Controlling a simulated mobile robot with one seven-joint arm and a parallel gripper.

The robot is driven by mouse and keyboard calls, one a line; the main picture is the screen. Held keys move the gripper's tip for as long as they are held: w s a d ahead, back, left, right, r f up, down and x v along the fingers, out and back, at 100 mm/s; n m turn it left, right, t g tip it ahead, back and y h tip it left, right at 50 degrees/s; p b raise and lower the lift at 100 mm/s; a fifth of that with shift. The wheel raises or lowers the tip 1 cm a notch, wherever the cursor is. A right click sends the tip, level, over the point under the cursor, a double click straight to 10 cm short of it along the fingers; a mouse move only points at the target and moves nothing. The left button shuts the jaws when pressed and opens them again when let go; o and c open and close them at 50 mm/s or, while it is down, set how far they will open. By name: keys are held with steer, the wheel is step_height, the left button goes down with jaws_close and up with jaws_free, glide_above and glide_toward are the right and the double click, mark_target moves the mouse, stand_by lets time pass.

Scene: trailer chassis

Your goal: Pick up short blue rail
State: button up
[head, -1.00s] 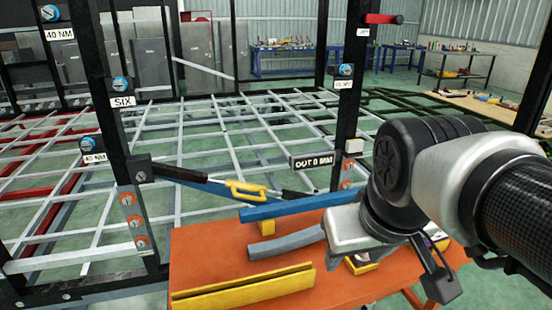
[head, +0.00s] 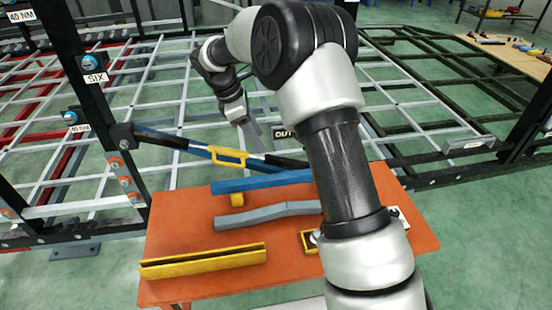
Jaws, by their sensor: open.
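A short blue rail (head: 262,182) lies along the back of the orange table (head: 290,262), its left part raised on a small yellow block (head: 237,200). Its right end passes behind my arm. My gripper (head: 248,130) is up and beyond the rail, over the frame area behind the table, pointing downward. It is open and touches nothing that I can see. It looks small and its fingers are partly hard to tell apart.
A grey bent rail (head: 268,215) and a yellow channel (head: 205,261) lie on the table in front of the blue rail. A yellow-edged item (head: 308,242) sits by my arm. A black post (head: 90,95) stands left. A blue bar with a yellow handle (head: 228,157) runs behind the table.

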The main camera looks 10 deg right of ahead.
glide_toward(280, 176)
steer(key=shift+s+d+f+n+p, duration=0.1)
steer(key=shift+d+f+n+p, duration=0.1)
steer(key=shift+f, duration=0.3)
steer(key=shift+s+d+f+n+p, duration=0.1)
steer(key=shift+f+n, duration=0.1)
steer(key=shift+f, duration=0.3)
steer(key=shift+w+p+x, duration=0.1)
steer(key=shift+p+x, duration=0.1)
steer(key=shift+x, duration=1.3)
steer(key=shift+w+p+x, duration=0.15)
steer(key=shift+p+x, duration=0.05)
steer(key=shift+x, duration=1.35)
steer(key=shift+c, duration=0.2)
steer(key=shift+r, duration=0.1)
jaws_close()
